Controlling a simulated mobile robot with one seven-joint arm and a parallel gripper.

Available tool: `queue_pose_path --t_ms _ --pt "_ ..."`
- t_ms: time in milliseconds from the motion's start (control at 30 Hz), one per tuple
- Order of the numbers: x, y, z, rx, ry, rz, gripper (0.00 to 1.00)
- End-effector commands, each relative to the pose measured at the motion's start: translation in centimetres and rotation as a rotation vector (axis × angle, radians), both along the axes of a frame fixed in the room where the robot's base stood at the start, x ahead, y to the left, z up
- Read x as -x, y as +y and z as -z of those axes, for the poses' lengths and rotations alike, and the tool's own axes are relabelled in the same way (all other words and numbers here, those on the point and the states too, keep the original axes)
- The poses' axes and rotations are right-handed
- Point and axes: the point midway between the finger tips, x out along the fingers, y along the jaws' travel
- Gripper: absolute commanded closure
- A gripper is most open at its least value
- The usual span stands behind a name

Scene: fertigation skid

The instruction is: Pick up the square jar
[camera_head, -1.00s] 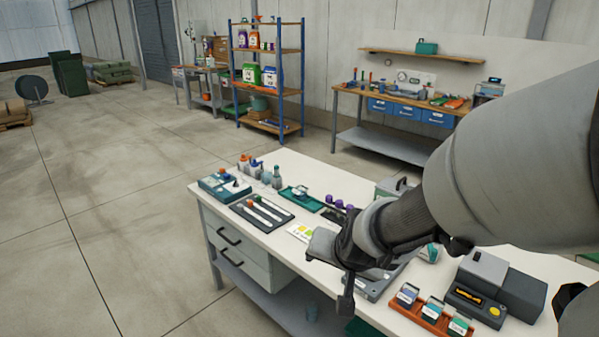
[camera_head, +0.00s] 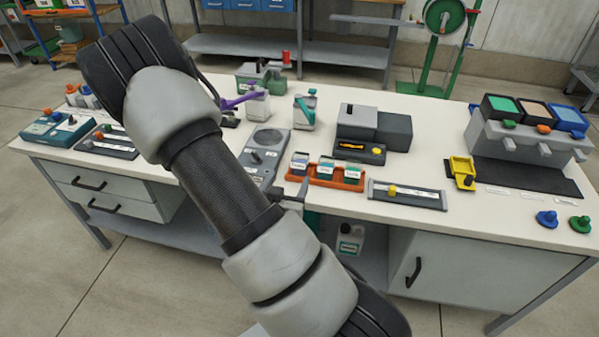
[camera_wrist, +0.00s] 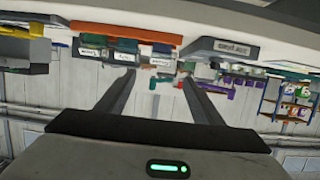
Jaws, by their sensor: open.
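Three small square jars, with grey, blue-grey and green lids or labels, stand in an orange tray (camera_head: 325,180) near the table's front edge: a left jar (camera_head: 299,162), a middle jar (camera_head: 326,168) and a right jar (camera_head: 351,173). I cannot tell which one the task means. A squarish white jar with a teal top (camera_head: 304,112) stands farther back. My gripper (camera_wrist: 155,82) is open and empty in the wrist view, which is upside down. The orange tray (camera_wrist: 125,33) and its jars lie beyond the fingertips. In the head view my arm hides most of the gripper.
A grey knobbed device (camera_head: 264,150) stands left of the tray. A dark instrument with an orange display (camera_head: 360,148) is behind it. A flat tray with a yellow knob (camera_head: 407,194) lies to the right. A white container with a purple handle (camera_head: 257,103) stands behind.

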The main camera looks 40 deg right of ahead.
Motion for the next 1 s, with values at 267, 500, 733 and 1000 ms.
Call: queue_pose_path --t_ms 267,500,733,1000 --pt "-1.7 -1.9 1.7 -0.002 -0.006 0.001 0.39" --pt "-3.0 -3.4 2.3 -0.002 -0.006 0.001 0.39" --pt "-5.4 -6.3 2.8 -0.001 0.002 0.001 0.39" --pt "-6.6 -7.9 3.6 -0.001 0.001 0.001 0.39"
